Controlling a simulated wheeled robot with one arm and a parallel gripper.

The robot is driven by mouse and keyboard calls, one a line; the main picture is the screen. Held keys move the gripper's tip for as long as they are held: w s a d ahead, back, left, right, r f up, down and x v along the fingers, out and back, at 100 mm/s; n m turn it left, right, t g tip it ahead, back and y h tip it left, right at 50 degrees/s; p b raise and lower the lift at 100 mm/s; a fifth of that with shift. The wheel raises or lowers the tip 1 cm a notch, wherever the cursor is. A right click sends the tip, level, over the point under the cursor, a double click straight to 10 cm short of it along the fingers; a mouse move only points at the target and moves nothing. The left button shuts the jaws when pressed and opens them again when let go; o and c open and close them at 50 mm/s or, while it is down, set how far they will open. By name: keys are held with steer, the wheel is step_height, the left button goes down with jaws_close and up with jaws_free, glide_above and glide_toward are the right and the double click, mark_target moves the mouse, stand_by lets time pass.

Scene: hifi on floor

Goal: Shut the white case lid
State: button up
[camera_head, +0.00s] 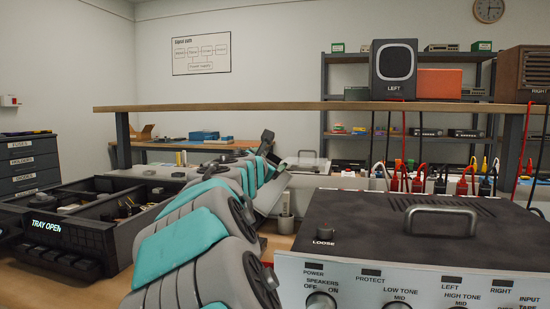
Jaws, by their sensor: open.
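A pale, low case (308,166) with a handle on top sits at the middle, beyond my arm. My arm hides its left part, and I cannot tell how far its lid is open. My grey and teal arm reaches from the bottom middle away toward the case. My gripper (267,141) appears as a small dark part at the arm's far end, left of the case in the picture. It is open; its fingertips are hard to make out and nothing shows between them. I cannot tell whether it touches the case.
A large amplifier (410,215) with a black handled top fills the right front. An open black tray unit (95,225) marked "TRAY OPEN" stands at left. A small grey cup (285,224) is beside my arm. A raised wooden shelf (300,106) crosses behind, with a speaker (393,68).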

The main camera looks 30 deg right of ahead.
mark_target(274, 158)
steer(key=shift+x, duration=2.15)
steer(key=shift+f, duration=0.1)
jaws_close()
